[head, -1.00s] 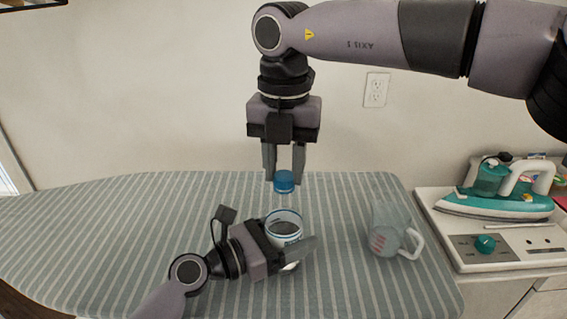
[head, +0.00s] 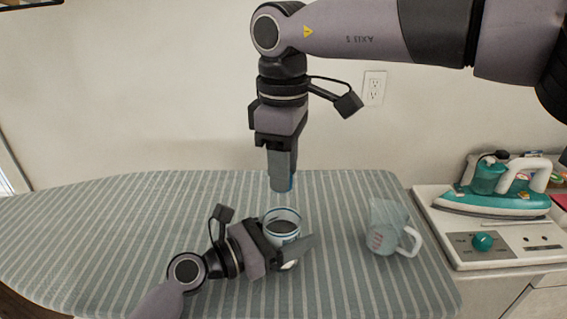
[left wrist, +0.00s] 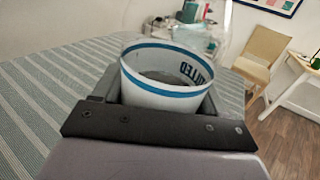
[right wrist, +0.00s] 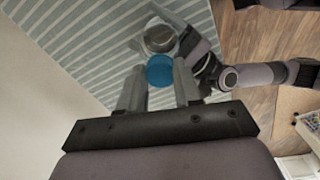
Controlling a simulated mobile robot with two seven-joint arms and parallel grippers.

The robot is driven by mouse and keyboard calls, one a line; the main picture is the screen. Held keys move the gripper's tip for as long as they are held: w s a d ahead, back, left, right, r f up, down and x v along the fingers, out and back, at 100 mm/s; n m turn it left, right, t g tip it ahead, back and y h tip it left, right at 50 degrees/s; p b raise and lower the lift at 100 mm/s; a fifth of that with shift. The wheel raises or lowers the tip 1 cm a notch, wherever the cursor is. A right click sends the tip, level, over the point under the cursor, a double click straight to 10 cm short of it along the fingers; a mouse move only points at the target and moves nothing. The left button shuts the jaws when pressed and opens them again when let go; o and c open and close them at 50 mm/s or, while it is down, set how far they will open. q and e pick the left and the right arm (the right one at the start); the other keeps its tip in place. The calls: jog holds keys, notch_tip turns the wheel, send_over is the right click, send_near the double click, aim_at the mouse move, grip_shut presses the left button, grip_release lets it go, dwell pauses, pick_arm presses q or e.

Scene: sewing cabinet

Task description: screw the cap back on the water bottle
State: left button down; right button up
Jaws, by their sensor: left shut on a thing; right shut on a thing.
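The clear water bottle (head: 283,226), with a white, blue-edged label band, stands about upright above the ironing board. My left gripper (head: 290,248) is shut around its body; the label band (left wrist: 165,92) fills the middle of the left wrist view. My right gripper (head: 281,187) points straight down above the bottle and is shut on the blue cap (right wrist: 160,70). In the head view a finger hides most of the cap (head: 291,182). The cap is roughly in line over the bottle's clear top. I cannot tell whether the cap touches the neck.
The striped ironing board (head: 120,225) lies below, with free room at the left. A clear measuring cup (head: 384,228) stands to the right of the bottle. Farther right, an iron (head: 500,195) rests on a white cabinet top (head: 455,258).

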jog(key=m, duration=0.3)
jog(key=shift+s, duration=0.1)
jog(key=o, duration=1)
jog(key=shift+r, duration=2.3)
jog(key=shift+c, duration=0.4)
